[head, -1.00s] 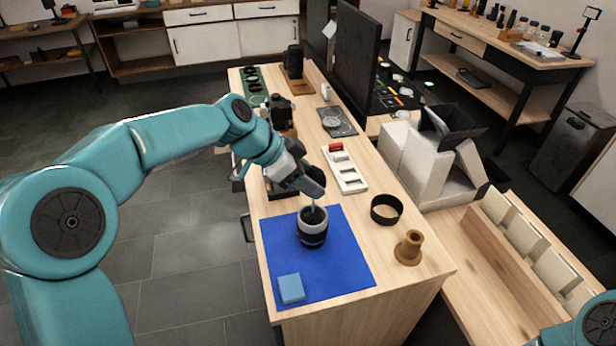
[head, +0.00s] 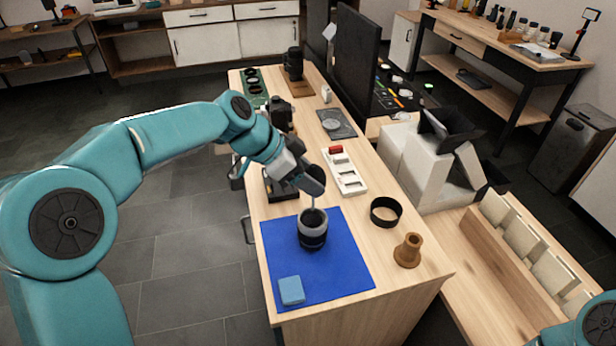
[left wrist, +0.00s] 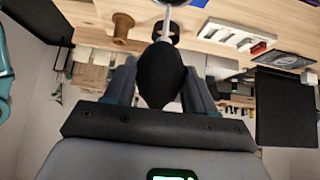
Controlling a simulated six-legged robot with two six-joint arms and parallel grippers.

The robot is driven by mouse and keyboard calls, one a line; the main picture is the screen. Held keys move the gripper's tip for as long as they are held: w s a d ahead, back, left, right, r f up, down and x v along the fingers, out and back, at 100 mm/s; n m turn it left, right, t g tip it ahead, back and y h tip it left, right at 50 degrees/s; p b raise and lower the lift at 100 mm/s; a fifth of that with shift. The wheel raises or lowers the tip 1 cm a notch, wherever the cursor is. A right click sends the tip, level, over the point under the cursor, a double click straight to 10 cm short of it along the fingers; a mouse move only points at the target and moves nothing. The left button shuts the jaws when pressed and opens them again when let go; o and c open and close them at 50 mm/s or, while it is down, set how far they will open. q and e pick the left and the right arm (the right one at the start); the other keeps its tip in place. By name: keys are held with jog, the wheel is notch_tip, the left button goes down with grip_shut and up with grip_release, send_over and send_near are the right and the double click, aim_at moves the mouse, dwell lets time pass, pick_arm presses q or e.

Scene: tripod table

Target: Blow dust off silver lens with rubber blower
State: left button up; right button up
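The lens (head: 312,237), with a silver-grey upper barrel and a dark lower part, stands upright on a blue mat (head: 345,268), its dark opening facing up. My left gripper (head: 306,180) is above it. In the left wrist view, the gripper's two fingers (left wrist: 160,85) are closed on both sides of a black rubber blower (left wrist: 160,70). The blower's thin pale nozzle (head: 313,203) points down at the lens opening; whether it touches is too small to tell. The fingers partly hide the blower in the head view. My right gripper is not in view.
A blue block (head: 291,290) lies on the mat's near left corner. A black ring (head: 386,211) and a brown flared piece (head: 408,250) stand to the right. A white slotted tray (head: 346,174) lies behind. Bare wood separates them.

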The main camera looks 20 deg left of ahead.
pick_arm(q)
jog(key=shift+r+p, duration=1.6)
jog(key=shift+r, duration=1.25)
jog(key=shift+f, duration=0.1)
jog(key=shift+s+d+f+b, duration=0.1)
jog(key=shift+s+d+b, duration=0.05)
jog(key=shift+b, duration=0.2)
jog(key=shift+s+d+b, duration=0.2)
jog(key=shift+s+b, duration=0.1)
jog(key=shift+s+d+b, duration=0.5)
jog(key=shift+s+d, duration=0.05)
jog(key=shift+s, duration=0.25)
jog(key=shift+s+d+b, duration=0.55)
jog(key=shift+s, duration=0.3)
jog(key=shift+s+d+b, duration=0.5)
jog(key=shift+s+d, duration=0.05)
jog(key=shift+s, duration=0.25)
